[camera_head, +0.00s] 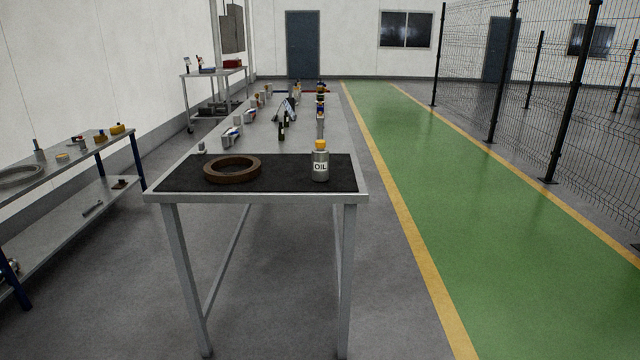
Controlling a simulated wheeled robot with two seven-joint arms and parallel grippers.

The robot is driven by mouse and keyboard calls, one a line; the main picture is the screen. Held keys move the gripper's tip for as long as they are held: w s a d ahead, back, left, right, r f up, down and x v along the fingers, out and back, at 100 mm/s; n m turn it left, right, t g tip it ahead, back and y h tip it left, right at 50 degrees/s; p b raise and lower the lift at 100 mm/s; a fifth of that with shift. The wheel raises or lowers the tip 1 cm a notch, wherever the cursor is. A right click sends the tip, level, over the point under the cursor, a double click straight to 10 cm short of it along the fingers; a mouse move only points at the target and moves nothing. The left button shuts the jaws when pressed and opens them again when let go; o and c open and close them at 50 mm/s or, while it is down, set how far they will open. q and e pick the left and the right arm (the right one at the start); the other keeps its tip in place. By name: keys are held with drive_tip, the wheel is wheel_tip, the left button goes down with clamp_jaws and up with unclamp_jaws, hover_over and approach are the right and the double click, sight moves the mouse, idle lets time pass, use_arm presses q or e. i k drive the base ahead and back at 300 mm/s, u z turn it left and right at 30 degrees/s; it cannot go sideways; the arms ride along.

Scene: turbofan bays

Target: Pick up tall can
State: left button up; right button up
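A tall can (320,166) stands upright near the right front of the long table. It is grey metal with a yellow cap and a pale label reading "OIL". It stands on a black mat (285,178). A brown ring (232,169) lies flat on the same mat to its left, apart from it. Neither of my grippers shows in the head view.
The long metal table (346,136) runs away from me, with several bottles and boxes farther back. A side bench (62,180) with small parts stands at left, and a cart (216,78) behind it. A green walkway (450,170) and wire fence (550,80) lie right. Floor before the table is clear.

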sight(320, 157)
drive_tip(key=u, duration=0.7)
drive_tip(key=i, duration=0.5)
drive_tip(key=u, duration=0.7)
drive_tip(key=i, duration=1.05)
drive_tip(key=z, duration=0.35)
